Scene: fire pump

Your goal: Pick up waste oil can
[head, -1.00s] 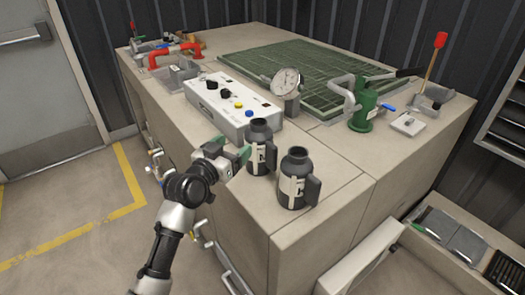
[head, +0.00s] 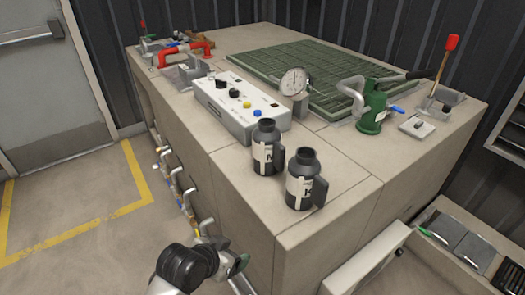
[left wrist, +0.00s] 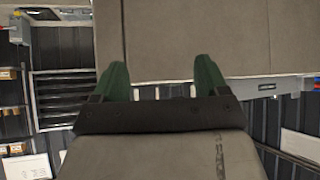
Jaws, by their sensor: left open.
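Two dark grey cans with handles and pale labels stand upright on the bench top near its front edge: a left can (head: 266,147) and a right can (head: 304,181). The label text is too small to read, so I cannot tell which is the waste oil can. My left gripper (head: 236,266) is low in front of the bench, below and apart from both cans. In the left wrist view its green fingers (left wrist: 161,80) are spread with nothing between them. Neither can shows in that view. My right gripper is not in view.
The beige bench (head: 345,230) also carries a white control box (head: 240,108), a dial gauge (head: 293,83), a green pump (head: 371,115) and a green grate (head: 310,72). Valves and pipes (head: 182,190) stick out of its front. The floor at left is clear.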

